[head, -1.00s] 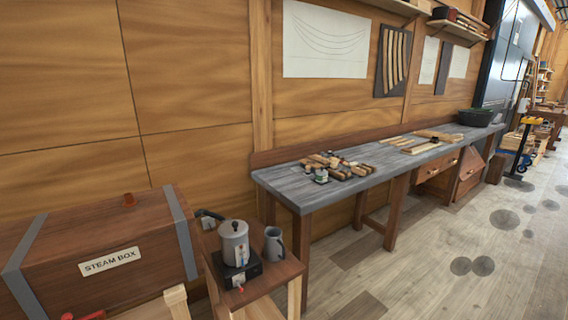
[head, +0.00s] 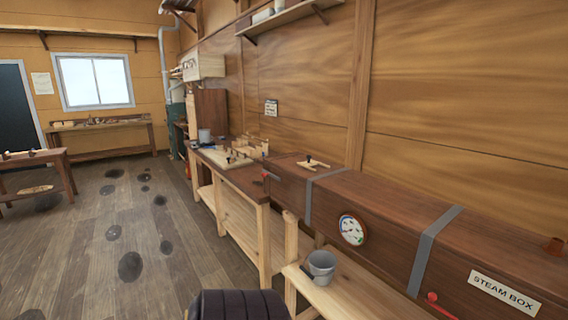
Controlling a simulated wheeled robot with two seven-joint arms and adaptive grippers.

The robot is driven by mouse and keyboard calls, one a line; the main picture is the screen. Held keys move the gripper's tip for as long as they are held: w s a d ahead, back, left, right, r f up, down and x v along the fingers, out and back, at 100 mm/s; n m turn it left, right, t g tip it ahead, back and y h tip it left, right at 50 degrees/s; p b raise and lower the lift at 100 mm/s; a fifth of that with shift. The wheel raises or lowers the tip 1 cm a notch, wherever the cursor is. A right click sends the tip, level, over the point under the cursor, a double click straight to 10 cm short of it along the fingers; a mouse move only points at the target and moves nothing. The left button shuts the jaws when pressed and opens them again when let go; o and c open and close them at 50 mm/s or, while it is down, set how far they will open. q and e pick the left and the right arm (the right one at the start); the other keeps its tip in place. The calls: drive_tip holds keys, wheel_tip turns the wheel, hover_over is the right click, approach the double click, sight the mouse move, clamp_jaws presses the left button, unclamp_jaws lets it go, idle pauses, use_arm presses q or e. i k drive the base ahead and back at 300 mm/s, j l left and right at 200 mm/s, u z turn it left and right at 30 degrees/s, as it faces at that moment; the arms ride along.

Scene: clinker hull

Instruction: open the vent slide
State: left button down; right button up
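The long brown wooden steam box (head: 390,215) runs along the wall from the middle to the lower right in the head view. It has grey straps, a round gauge (head: 352,229) and a name plate (head: 505,293). A small light wooden piece with dark knobs (head: 313,163) lies at the top's far end. I cannot tell which part is the vent slide. Neither gripper is in view.
A grey bucket (head: 321,267) stands on a low wooden shelf before the box. A workbench (head: 245,180) with tools is beyond it. A far bench (head: 105,140) stands under the window. The floor (head: 120,225) at the left is mostly open, with dark patches.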

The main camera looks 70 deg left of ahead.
sight(310, 162)
drive_tip(key=u, duration=2.25)
